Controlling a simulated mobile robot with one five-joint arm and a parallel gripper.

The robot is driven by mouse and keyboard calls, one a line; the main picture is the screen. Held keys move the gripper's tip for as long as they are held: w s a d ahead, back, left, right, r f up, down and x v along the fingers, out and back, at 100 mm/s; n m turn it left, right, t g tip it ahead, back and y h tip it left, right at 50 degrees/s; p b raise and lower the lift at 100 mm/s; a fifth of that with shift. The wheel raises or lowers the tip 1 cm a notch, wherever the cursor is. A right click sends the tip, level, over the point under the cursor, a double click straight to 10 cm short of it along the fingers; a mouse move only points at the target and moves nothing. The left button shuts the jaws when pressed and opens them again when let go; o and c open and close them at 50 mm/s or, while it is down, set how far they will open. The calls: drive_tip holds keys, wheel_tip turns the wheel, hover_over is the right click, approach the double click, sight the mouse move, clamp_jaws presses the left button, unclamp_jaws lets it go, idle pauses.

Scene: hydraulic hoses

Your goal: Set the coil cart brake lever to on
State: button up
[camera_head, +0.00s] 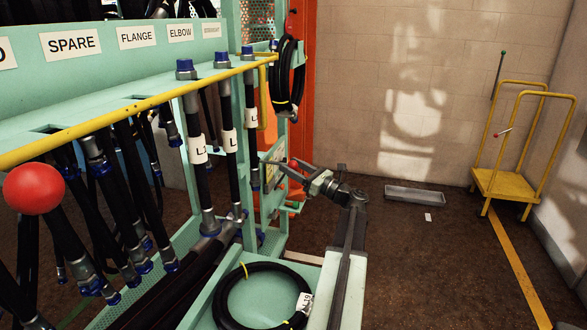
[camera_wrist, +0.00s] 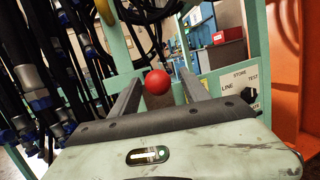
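A yellow cart (camera_head: 507,184) with tube handles stands by the wall at the far right of the head view. My gripper (camera_head: 288,168) is by the hose rack, far from the cart, and points left. In the wrist view my gripper (camera_wrist: 159,88) has its fingers apart. A red ball (camera_wrist: 157,82) shows between them; I cannot tell its distance or whether they touch it.
The green hose rack (camera_head: 140,102) with a yellow rail fills the left. A large red ball (camera_head: 33,188) is close to the head camera. A panel (camera_wrist: 238,86) marked STORE, LINE, TEST is beside my gripper. A grey tray (camera_head: 414,196) lies on otherwise mostly clear floor.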

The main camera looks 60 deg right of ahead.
drive_tip(key=b+v, duration=0.2)
drive_tip(key=v, duration=0.5)
drive_tip(key=shift+s, duration=0.4)
drive_tip(key=shift+f, duration=0.1)
